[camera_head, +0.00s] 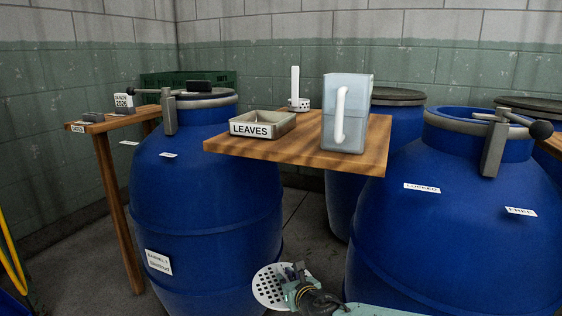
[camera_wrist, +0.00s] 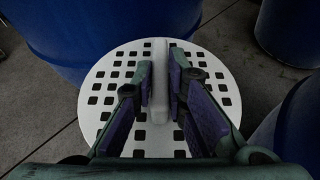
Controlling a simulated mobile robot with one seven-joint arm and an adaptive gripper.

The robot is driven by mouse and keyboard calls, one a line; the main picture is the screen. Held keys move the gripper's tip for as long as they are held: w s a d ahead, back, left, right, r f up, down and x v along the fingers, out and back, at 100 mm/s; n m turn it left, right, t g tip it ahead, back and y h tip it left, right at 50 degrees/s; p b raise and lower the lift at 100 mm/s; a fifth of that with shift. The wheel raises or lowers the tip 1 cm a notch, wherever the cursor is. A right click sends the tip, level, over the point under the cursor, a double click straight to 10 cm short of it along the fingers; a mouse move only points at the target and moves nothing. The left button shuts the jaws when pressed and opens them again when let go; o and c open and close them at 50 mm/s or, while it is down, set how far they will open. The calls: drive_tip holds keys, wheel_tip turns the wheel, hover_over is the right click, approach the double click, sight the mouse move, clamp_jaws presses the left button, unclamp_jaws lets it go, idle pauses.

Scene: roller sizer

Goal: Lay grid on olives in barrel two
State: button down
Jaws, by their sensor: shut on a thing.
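The grid is a white round plate (camera_head: 270,287) with square holes and an upright central handle; it also fills the middle of the wrist view (camera_wrist: 110,75). My gripper (camera_head: 298,272) is shut on the handle, with its fingers (camera_wrist: 161,88) on either side of it. The grid hangs low between two large blue barrels. The left barrel (camera_head: 200,200) is labelled barrel 1 and wears a dark lid. The right barrel (camera_head: 450,240) has a grey clamp ring and seems open at the top; its number is not readable. No olives show; the inside is hidden.
A wooden shelf (camera_head: 300,160) between the barrels bears a LEAVES tray (camera_head: 263,125), a translucent jug (camera_head: 348,115) and a small perforated white piece with an upright handle (camera_head: 297,102). A clamp lever (camera_head: 495,145) sticks out at the right barrel. More lidded barrels stand behind.

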drive_tip(key=s+a+f+m+h, duration=0.1)
drive_tip(key=s+f+m+h, duration=0.1)
drive_tip(key=f, duration=0.4)
drive_tip(key=s+a+f+m+h, duration=0.1)
drive_tip(key=s+f+m+h, duration=0.15)
drive_tip(key=f, duration=0.45)
drive_tip(key=shift+t, duration=0.5)
drive_tip(key=r+p, duration=1.7)
drive_tip(key=p, duration=0.1)
drive_tip(key=shift+w+d+r, duration=0.2)
drive_tip(key=shift+w+r, duration=0.1)
drive_tip(key=shift+r, duration=0.1)
drive_tip(key=s+f+m+h, duration=0.2)
drive_tip(key=s+m+h, duration=0.1)
drive_tip(key=s, duration=0.6)
drive_tip(key=shift+g+h, duration=0.3)
drive_tip(key=shift+h, duration=0.35)
